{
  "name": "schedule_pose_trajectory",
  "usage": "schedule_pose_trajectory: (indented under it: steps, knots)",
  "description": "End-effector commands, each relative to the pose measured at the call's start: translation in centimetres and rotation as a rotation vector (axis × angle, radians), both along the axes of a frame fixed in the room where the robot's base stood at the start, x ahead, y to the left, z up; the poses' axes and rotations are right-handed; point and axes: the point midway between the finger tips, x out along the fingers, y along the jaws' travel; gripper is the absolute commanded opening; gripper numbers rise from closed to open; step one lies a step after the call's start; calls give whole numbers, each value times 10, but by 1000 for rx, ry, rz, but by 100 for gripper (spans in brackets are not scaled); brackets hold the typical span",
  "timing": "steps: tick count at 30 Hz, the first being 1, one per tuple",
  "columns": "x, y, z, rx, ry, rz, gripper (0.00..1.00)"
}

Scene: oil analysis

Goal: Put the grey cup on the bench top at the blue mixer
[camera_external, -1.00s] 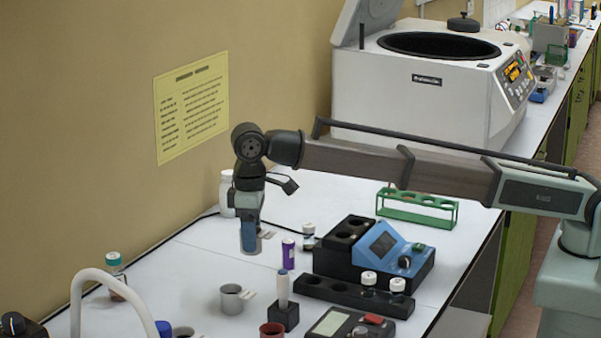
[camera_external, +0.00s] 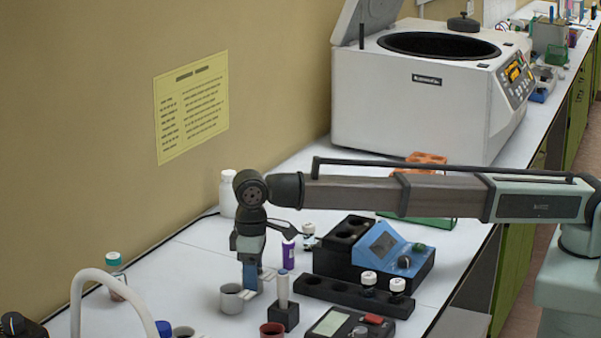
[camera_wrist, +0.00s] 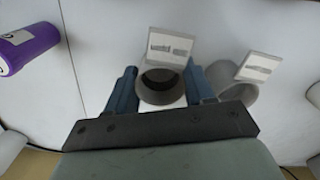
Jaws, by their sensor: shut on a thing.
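My gripper (camera_external: 250,284) is shut on a grey cup (camera_wrist: 160,94), which sits between the two blue fingers in the wrist view with a pale tag at its rim. In the external view the fingers mostly hide this cup, and I cannot tell whether it touches the bench. A second grey cup (camera_external: 232,301) stands on the bench close beside the gripper; it also shows right of the fingers in the wrist view (camera_wrist: 237,98). The blue mixer (camera_external: 391,252), a black block with a blue panel and wells, stands to the right of my gripper.
A purple-labelled vial (camera_external: 289,253) stands between gripper and mixer. A black stand (camera_external: 285,317) with a white tube is close at the gripper's right front. A red cup (camera_external: 271,330), a black rack (camera_external: 335,292) and a meter (camera_external: 335,322) crowd the front. White bench (camera_external: 205,245) is clear left of the gripper.

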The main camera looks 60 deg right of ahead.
Motion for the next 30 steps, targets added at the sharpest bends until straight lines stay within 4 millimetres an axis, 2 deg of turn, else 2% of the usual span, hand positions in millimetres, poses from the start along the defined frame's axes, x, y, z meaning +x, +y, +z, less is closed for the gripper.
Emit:
schedule_pose_trajectory:
  steps: [10, 11, 18, 26, 30]
  knots:
    - [0, 0, -3, 0, 0, 0, 22]
    - [0, 0, -2, 0, -1, 0, 54]
    - [0, 0, -2, 0, -1, 0, 77]
    - [0, 0, -1, 0, -1, 0, 78]
    - [1, 1, 7, 1, -2, 0, 78]
